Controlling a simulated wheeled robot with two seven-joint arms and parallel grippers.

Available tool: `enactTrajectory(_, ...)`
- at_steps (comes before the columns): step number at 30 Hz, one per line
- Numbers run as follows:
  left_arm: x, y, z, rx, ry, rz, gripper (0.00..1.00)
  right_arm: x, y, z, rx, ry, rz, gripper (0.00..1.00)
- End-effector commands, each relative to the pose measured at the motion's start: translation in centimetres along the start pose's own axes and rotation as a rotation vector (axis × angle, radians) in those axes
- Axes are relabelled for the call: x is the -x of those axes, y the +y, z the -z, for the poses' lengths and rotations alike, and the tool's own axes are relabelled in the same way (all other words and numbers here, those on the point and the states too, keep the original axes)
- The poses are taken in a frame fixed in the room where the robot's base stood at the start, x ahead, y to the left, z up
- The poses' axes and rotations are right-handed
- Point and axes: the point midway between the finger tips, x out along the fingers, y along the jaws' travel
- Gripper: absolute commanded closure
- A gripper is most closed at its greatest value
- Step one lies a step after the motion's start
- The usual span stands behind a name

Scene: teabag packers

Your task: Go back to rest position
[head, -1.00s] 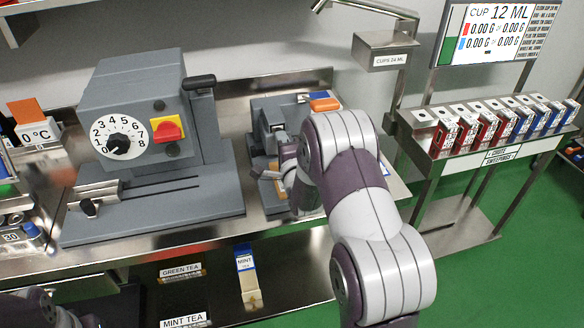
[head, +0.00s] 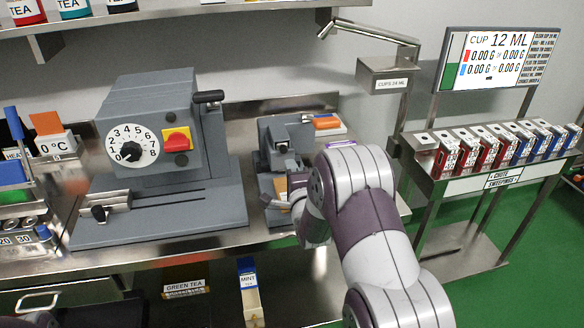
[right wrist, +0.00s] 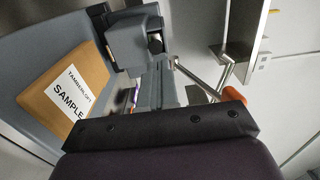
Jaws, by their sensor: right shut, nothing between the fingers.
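My right arm comes in from the lower right of the head view. My right gripper (head: 284,203) is at its far end, small and partly hidden by the arm, beside the small grey machine (head: 285,145) on the steel counter. It is shut and empty. In the right wrist view a brown block labelled SAMPLE (right wrist: 65,88) lies on grey machine parts (right wrist: 130,42), close to the gripper's dark front edge. My left gripper is not in view.
A large grey machine (head: 160,110) with a dial stands on the counter to the left. A rack of red and blue boxes (head: 490,150) is at right. Green floor (head: 535,230) shows clear there.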

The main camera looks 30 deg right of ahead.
Motion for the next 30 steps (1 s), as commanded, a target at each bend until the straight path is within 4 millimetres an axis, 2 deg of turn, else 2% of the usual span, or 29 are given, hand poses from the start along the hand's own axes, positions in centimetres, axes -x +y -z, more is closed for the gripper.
enactTrajectory(9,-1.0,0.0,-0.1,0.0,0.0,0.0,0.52,6.1,0.2,0.0,0.0,0.0,-0.002,1.0)
enactTrajectory(12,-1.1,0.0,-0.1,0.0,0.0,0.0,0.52,7.5,0.2,0.0,0.0,0.0,-0.001,1.0)
enactTrajectory(15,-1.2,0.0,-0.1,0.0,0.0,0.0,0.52,8.2,0.2,0.0,0.0,0.0,-0.003,1.0)
enactTrajectory(21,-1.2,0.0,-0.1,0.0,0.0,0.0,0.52,8.3,0.3,0.0,0.042,0.0,-0.011,1.0)
enactTrajectory(23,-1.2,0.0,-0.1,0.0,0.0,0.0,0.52,8.4,2.0,0.0,0.155,-0.007,-0.093,1.0)
enactTrajectory(24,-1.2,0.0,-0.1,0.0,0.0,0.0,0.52,9.1,4.5,0.0,0.274,-0.028,-0.211,1.0)
enactTrajectory(26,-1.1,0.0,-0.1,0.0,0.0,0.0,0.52,10.8,8.1,0.0,0.487,-0.105,-0.423,1.0)
enactTrajectory(27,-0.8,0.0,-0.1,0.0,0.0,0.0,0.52,12.6,9.7,-0.2,0.64,-0.198,-0.568,1.0)
enactTrajectory(29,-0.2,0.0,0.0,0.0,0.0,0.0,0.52,16.1,11.1,-1.0,0.858,-0.393,-0.758,1.0)
enactTrajectory(30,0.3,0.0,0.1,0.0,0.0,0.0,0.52,18.7,11.2,-1.6,0.986,-0.547,-0.859,1.0)
